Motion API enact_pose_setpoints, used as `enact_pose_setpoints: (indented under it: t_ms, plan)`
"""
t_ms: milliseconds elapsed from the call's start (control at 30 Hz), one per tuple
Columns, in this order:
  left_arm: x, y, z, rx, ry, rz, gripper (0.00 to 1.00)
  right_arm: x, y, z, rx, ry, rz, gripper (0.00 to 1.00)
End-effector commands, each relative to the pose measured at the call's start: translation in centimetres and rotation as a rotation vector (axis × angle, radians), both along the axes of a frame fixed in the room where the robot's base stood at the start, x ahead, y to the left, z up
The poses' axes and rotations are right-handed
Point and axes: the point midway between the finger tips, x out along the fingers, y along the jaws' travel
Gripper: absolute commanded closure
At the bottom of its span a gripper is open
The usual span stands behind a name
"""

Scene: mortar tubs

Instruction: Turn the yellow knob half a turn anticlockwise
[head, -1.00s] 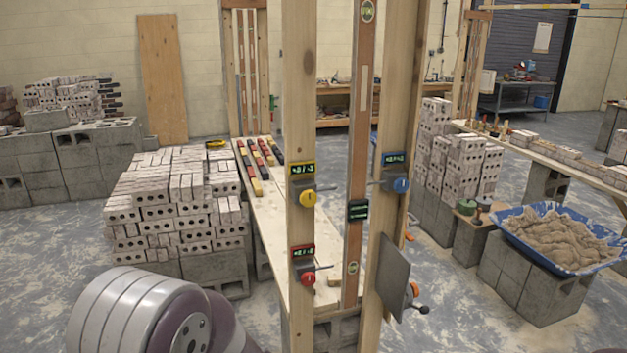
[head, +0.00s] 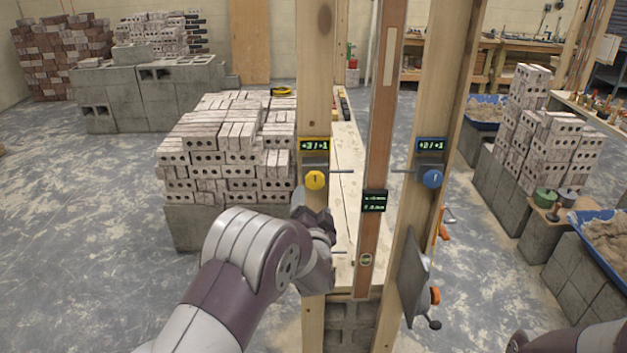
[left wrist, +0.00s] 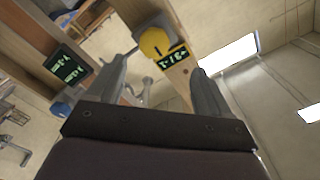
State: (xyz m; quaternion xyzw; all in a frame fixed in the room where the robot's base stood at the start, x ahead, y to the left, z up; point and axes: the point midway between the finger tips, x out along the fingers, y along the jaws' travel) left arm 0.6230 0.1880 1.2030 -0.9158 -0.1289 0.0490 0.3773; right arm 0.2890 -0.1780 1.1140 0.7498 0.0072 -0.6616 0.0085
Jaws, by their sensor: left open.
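The yellow knob (head: 315,180) is a round knob on a small grey block on the left wooden post (head: 317,90). A lit display (head: 314,146) with a yellow frame sits just above it. In the left wrist view the yellow knob (left wrist: 154,42) and its display (left wrist: 173,58) lie ahead, between the fingers. My left gripper (head: 316,216) is just below the yellow knob in the head view; its open fingers also show in the left wrist view (left wrist: 163,82). They look apart from the knob, with nothing between them. My right gripper is out of view.
A blue knob (head: 432,179) with its display (head: 431,145) is on the right post. A brown level (head: 380,120) stands upright between the posts. A grey plate (head: 412,275) hangs at the right post. Stacked bricks (head: 225,150) stand behind on the left.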

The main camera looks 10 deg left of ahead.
Motion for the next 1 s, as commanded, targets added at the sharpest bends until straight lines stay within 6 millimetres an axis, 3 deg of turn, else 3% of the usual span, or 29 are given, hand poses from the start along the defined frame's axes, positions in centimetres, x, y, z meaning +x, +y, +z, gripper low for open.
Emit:
enact_pose_setpoints:
  t_ms: [33, 200, 333, 500, 767, 933, 1000]
  plan:
    - [1.3, 0.4, 0.5, -0.001, 0.002, 0.002, 0.2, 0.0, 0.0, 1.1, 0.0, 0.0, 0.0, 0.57]
    - [5.4, 1.6, 0.4, -0.001, 0.001, 0.001, 0.2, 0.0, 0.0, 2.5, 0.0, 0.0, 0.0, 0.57]
    - [7.5, 2.1, 0.3, -0.002, 0.001, 0.0, 0.2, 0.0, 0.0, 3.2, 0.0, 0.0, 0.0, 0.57]
    - [8.7, 2.5, 0.1, -0.002, 0.001, -0.001, 0.2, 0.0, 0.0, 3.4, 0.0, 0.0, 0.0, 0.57]
    - [8.8, 2.5, 0.0, -0.002, 0.001, -0.002, 0.2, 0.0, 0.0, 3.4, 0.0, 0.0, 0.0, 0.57]
    - [8.8, 2.4, 0.0, -0.002, 0.001, -0.002, 0.75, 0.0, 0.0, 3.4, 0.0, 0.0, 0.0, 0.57]
    - [8.8, 2.5, 0.0, -0.003, 0.003, -0.002, 0.76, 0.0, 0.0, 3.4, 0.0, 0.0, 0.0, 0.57]
